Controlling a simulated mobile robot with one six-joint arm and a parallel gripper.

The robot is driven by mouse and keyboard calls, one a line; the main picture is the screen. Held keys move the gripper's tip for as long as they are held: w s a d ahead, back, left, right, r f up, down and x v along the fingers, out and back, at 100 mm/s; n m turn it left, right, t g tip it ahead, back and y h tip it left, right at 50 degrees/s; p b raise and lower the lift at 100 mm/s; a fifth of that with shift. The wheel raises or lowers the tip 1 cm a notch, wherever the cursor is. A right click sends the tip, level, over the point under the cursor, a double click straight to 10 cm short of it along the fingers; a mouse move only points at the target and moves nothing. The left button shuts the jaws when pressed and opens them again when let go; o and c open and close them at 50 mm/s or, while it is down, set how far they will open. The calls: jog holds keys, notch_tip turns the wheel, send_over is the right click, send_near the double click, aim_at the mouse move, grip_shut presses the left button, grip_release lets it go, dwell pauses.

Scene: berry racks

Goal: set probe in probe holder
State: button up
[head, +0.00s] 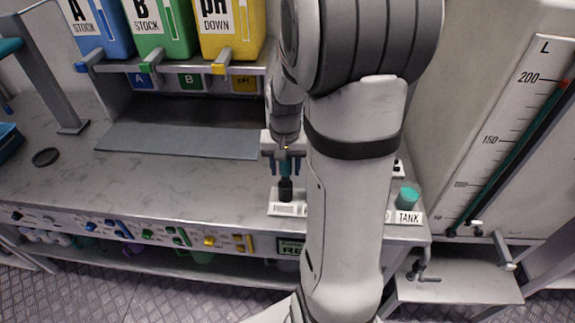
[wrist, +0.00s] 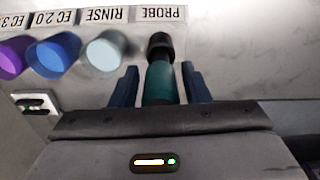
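The probe (wrist: 160,82) has a teal body and a black lower end. In the wrist view it lies between the two blue fingers of my gripper (wrist: 158,68), with a narrow gap on each side. In the head view my gripper (head: 286,165) is above the black lower part (head: 285,190), which stands upright at a small white-labelled base on the counter. The PROBE label (wrist: 160,13) is just beyond the black end in the wrist view. I cannot tell where the probe ends and the holder begins.
Light, blue and purple cups stand beside the probe at RINSE (wrist: 105,48), EC 2.0 (wrist: 55,55) and a further EC label (wrist: 12,55). A teal-capped item (head: 407,197) stands by the TANK label, right of my arm. The left counter (head: 120,180) is mostly clear.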

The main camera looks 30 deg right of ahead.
jog(key=shift+o, duration=1.4)
jog(key=shift+r, duration=0.1)
notch_tip(320, 180, up, 8)
jog(key=shift+f, duration=0.2)
jog(key=shift+a, duration=0.1)
jog(key=s+a+r+n+t, duration=0.3)
jog(key=s+a+n, duration=0.2)
jog(key=s+a, duration=0.6)
jog(key=shift+s+r+n, duration=0.25)
jog(key=shift+s+n, duration=0.15)
jog(key=shift+s, duration=0.05)
